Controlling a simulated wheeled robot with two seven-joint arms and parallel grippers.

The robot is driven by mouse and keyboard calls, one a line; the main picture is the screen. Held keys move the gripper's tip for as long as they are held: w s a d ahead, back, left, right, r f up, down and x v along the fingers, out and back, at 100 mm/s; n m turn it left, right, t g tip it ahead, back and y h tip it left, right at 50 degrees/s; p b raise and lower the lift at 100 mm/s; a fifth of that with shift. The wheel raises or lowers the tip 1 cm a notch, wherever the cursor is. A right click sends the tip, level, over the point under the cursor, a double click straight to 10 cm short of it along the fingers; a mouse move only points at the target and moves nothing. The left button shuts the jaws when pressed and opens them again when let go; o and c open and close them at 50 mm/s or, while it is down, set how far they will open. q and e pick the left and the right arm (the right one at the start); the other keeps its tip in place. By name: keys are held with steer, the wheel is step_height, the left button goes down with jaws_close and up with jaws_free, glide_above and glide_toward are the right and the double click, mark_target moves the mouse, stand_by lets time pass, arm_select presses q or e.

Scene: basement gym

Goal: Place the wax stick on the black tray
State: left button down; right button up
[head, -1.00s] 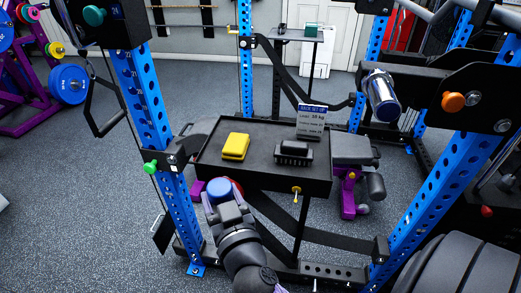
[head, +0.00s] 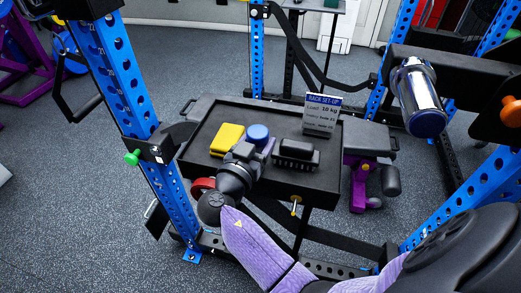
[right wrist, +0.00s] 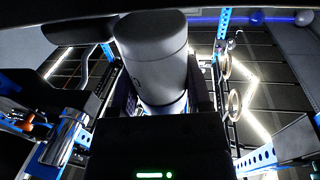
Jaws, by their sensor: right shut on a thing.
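The wax stick, a cylinder with a blue top (head: 257,132), is held upright by my right gripper (head: 254,150) over the middle of the black tray (head: 235,177). The right wrist view shows it large and greyish (right wrist: 155,60) between the fingers. Its lower end is hidden by the gripper in the head view, so I cannot tell whether it touches the tray. My left gripper is not in view.
On the tray, a yellow block (head: 227,139) lies left of the stick and a black brush (head: 296,154) lies to its right. A sign card (head: 320,115) stands at the back right. A blue rack post (head: 140,100) rises at the left. Bare tray shows behind the stick.

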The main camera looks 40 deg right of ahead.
step_height(320, 180, down, 2)
steer(key=shift+f+b, duration=0.25)
steer(key=shift+b, duration=0.05)
steer(key=shift+f, duration=0.35)
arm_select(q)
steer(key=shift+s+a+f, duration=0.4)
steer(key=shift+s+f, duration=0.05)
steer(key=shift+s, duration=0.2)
arm_select(e)
steer(key=shift+r, duration=0.1)
steer(key=shift+f, duration=0.2)
steer(key=o, duration=1.3)
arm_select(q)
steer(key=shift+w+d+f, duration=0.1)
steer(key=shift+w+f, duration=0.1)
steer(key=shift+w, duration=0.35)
arm_select(e)
steer(key=shift+r, duration=0.1)
